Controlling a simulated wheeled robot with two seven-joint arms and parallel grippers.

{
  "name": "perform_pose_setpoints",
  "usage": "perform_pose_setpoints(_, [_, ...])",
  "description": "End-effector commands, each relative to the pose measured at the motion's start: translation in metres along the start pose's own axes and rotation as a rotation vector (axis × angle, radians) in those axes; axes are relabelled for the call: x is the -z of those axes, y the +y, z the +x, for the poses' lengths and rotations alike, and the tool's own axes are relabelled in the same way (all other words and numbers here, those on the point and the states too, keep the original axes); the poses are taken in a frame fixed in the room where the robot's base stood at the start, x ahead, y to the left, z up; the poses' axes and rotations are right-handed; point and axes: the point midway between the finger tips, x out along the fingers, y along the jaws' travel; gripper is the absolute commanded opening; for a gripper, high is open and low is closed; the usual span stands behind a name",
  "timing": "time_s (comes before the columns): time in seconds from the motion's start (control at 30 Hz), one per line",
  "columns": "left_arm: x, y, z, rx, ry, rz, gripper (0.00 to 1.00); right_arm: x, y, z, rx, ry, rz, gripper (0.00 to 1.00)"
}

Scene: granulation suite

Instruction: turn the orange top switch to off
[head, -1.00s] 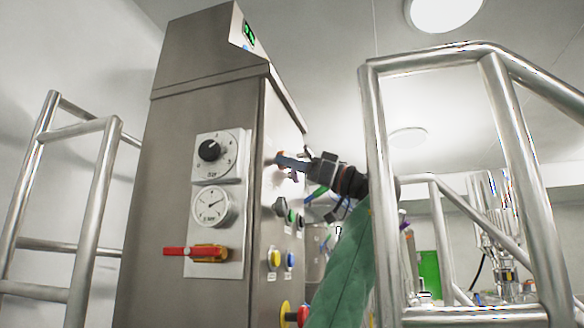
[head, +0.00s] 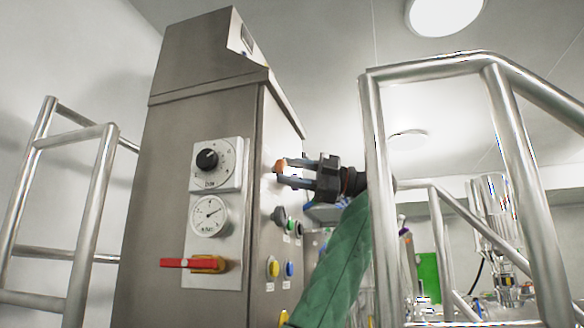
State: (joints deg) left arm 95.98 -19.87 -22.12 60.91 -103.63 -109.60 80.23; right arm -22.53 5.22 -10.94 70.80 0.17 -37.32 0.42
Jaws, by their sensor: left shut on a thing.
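The orange top switch (head: 279,166) is on the right-hand side face of the steel cabinet (head: 205,115), above the other controls there. My left gripper (head: 282,173) reaches it from the right, level with it. Its two fingers lie one above the other at the switch, and it is shut on the switch. The fingers hide part of the switch, so its exact pointing and any label cannot be read. My right gripper is not in view.
Below the switch are black (head: 279,215) and green knobs, then yellow (head: 273,266) and blue (head: 290,268) buttons. The front face carries a dial, a gauge and a red handle (head: 188,263). Steel railings stand left (head: 93,200) and right (head: 375,180), close to my arm.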

Motion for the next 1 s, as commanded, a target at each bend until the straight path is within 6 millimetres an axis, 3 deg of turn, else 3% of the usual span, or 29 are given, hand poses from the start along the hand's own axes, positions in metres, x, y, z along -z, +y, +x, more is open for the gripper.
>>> perform_pose_setpoints(0.5, [0.000,0.003,-0.001,0.115,-0.001,-0.276,0.17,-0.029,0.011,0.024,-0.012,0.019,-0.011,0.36])
perform_pose_setpoints(1.0, [0.000,0.003,-0.001,0.132,-0.001,-0.314,0.17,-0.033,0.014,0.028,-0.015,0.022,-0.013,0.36])
